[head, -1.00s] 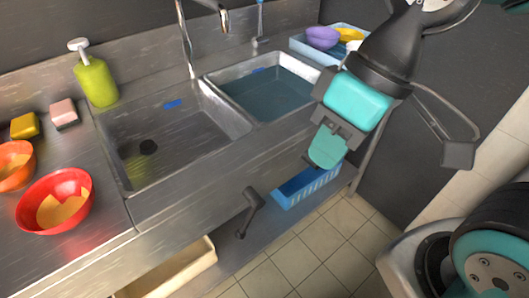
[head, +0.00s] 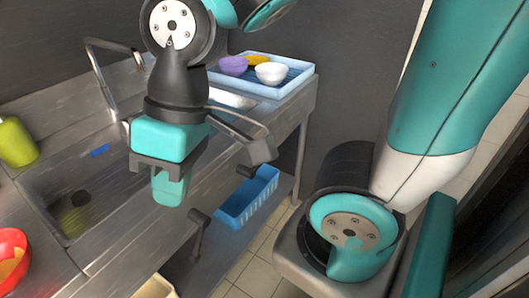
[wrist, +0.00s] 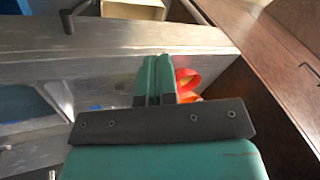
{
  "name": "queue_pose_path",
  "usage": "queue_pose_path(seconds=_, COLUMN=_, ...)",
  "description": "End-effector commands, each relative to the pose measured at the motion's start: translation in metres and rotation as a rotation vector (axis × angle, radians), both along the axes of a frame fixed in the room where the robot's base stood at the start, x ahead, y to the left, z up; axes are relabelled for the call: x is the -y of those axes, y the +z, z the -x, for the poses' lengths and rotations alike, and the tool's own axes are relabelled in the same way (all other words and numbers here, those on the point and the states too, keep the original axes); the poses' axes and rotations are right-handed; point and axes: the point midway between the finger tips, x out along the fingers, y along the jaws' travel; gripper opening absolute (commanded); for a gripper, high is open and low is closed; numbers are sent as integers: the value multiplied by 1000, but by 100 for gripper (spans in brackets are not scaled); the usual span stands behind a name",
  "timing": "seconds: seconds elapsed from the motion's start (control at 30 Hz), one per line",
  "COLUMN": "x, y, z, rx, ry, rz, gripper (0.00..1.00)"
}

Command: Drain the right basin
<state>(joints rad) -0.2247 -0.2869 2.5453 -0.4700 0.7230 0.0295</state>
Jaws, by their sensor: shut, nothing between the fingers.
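The sink's right basin is almost hidden behind my arm in the head view; only its far rim (head: 232,99) shows. In the wrist view, blue water in the right basin (wrist: 20,103) shows at the left edge. The left basin (head: 100,185) is bare, with a dark drain. Two dark lever handles hang under the sink front: a left one (head: 198,232) and a right one (head: 247,172), partly hidden. My gripper (head: 168,200) is shut and empty, pointing down in front of the sink, apart from both levers in the picture. Its teal fingers (wrist: 155,80) are together.
A blue crate (head: 248,200) sits on the lower shelf. A tray (head: 295,84) with small bowls stands right of the sink. A faucet (head: 100,75) rises behind the basins. A red bowl (head: 10,255) and green soap bottle (head: 15,142) are left. Some tiled floor is free.

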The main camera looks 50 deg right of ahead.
Motion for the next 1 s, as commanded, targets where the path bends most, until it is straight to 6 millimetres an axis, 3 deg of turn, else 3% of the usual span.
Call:
queue_pose_path(seconds=0.17, x=63, y=-23, z=-73, rx=-75, ry=-478, rz=19, gripper=0)
queue_pose_path(seconds=0.27, x=131, y=-44, z=-115, rx=-131, ry=-861, rz=24, gripper=0)
queue_pose_path(seconds=0.3, x=162, y=-54, z=-126, rx=-153, ry=-1011, rz=24, gripper=0)
queue_pose_path(seconds=0.4, x=239, y=-78, z=-140, rx=-200, ry=-1360, rz=18, gripper=0)
queue_pose_path(seconds=0.5, x=305, y=-100, z=-136, rx=-239, ry=-1647, rz=11, gripper=0)
queue_pose_path(seconds=0.6, x=352, y=-115, z=-125, rx=-261, ry=-1848, rz=2, gripper=0)
queue_pose_path(seconds=0.77, x=384, y=-126, z=-113, rx=-278, ry=-1993, rz=-5, gripper=0)
queue_pose_path(seconds=1.0, x=386, y=-127, z=-113, rx=-278, ry=-2004, rz=-6, gripper=0)
